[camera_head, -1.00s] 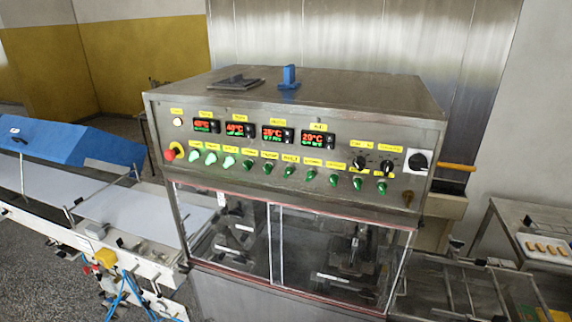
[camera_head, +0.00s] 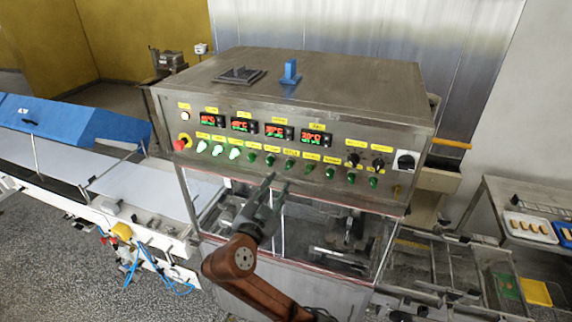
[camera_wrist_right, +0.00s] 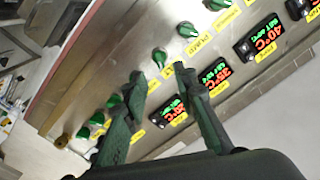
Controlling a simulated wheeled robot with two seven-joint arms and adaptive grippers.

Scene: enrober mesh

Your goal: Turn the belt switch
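The machine's front panel (camera_head: 340,148) carries a row of green rotary switches (camera_head: 289,165) under yellow labels. The three at the left end are lit pale green, the others dark green. The labels are too small to read, so I cannot tell which is the belt switch. My right gripper (camera_head: 277,183) is in front of the panel, just below the middle of the row. In the right wrist view the gripper (camera_wrist_right: 160,75) is open and empty. A green switch (camera_wrist_right: 158,57) shows ahead, roughly between its fingertips and apparently apart from them. My left gripper is not in view.
A red button (camera_head: 181,143) sits at the panel's left end and a large black rotary switch (camera_head: 406,162) at its right. Clear doors lie below the row. A conveyor (camera_head: 150,190) stands left; a table (camera_head: 500,205) with trays stands right.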

